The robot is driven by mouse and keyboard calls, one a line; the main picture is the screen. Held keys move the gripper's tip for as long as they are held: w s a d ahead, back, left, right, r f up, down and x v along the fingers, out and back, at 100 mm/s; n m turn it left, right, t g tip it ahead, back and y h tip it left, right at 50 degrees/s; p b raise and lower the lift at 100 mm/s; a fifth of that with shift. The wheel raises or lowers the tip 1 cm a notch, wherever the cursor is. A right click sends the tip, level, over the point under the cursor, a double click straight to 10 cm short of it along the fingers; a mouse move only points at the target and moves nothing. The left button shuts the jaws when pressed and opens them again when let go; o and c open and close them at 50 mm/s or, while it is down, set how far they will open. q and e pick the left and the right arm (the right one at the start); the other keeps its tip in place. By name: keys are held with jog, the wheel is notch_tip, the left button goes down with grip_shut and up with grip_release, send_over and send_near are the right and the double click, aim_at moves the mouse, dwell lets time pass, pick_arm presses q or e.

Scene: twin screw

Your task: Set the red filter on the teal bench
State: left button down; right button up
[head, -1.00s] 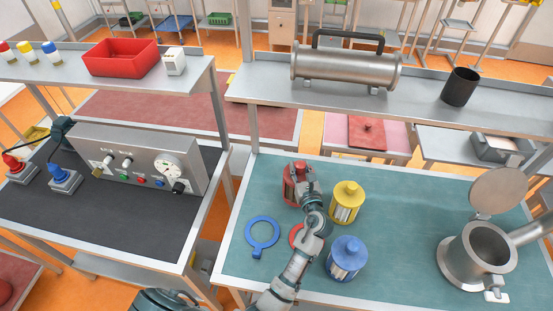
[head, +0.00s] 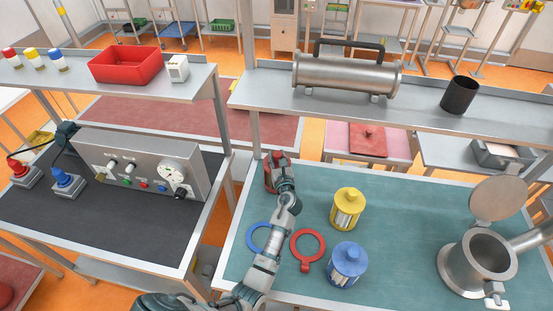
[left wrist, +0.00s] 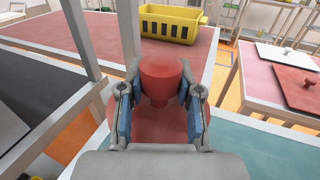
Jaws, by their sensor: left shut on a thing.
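The red filter (left wrist: 160,122) is between the two fingers of my left gripper (left wrist: 160,95), which is shut on its narrower top part. In the head view the red filter (head: 270,176) shows partly behind my left gripper (head: 280,168), at the back left corner of the teal bench (head: 400,215). I cannot tell whether its base touches the bench. A yellow filter (head: 346,208) and a blue filter (head: 347,263) stand upright on the bench to the right. My right gripper is not in view.
A red ring (head: 307,248) and a blue ring (head: 258,238), partly covered by my arm, lie on the bench. A metal vessel (head: 478,262) with an open lid stands at the right. A steel shelf (head: 420,105) runs behind, and a post rises near the filter.

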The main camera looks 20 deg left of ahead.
pick_arm(q)
jog(key=shift+d+f, duration=0.1)
jog(key=shift+f, duration=0.05)
jog(key=shift+a+f, duration=0.1)
jog(key=shift+a, duration=0.25)
jog(key=c, duration=1)
grip_release()
jog(key=shift+a+f, duration=0.1)
jog(key=shift+a, duration=0.05)
jog(key=shift+o, duration=1.1)
jog(key=shift+a, duration=0.15)
jog(key=shift+s+d, duration=0.15)
jog(key=shift+d, duration=0.2)
jog(key=v, duration=1.1)
jog(key=shift+s+d, duration=0.25)
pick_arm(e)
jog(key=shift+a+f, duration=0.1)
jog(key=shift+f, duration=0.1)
